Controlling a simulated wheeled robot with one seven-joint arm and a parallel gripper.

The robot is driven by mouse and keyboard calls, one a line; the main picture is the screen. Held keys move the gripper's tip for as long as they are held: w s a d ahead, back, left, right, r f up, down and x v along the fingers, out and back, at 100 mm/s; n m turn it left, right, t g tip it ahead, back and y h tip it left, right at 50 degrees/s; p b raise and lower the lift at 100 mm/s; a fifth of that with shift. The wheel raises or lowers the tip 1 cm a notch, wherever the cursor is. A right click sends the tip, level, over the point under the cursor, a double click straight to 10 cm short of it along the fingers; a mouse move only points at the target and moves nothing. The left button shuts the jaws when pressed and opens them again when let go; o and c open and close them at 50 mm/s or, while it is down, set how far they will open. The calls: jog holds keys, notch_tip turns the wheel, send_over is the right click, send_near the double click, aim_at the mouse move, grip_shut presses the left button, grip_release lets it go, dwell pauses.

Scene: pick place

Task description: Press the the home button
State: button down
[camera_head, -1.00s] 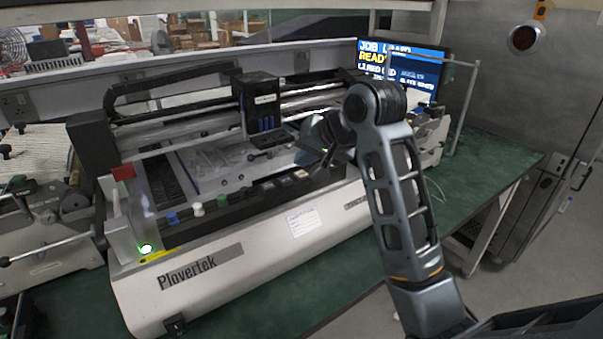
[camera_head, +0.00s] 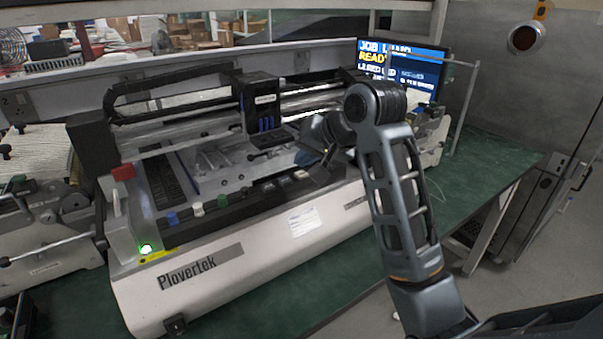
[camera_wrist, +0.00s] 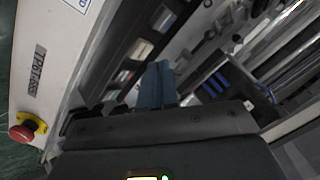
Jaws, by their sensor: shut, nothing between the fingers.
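The machine's front control strip holds a row of flat, light square buttons. Two show left of my gripper in the head view, one pale button (camera_head: 299,175) and one darker button (camera_head: 283,182). My gripper (camera_head: 321,177) is shut and empty, pointing down close over the strip's right part. Its closed fingers (camera_wrist: 157,84) partly hide the strip in the wrist view.
A blue knob (camera_head: 172,218), a white knob (camera_head: 197,209) and a green knob (camera_head: 222,200) stand left on the strip. The black print carriage (camera_head: 262,108) is behind. A red stop button (camera_wrist: 22,130) sits on the front. A monitor (camera_head: 402,66) shows "READY".

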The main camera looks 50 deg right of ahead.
aim_at(305, 175)
jog(key=shift+f, duration=0.8)
dwell(0.8)
dwell(0.3)
jog(key=shift+r+p, duration=0.9)
jog(key=shift+p, duration=0.45)
notch_tip(305, 175, up, 5)
jog(key=p, duration=0.5)
jog(key=shift+p, duration=0.4)
jog(key=shift+f, duration=0.1)
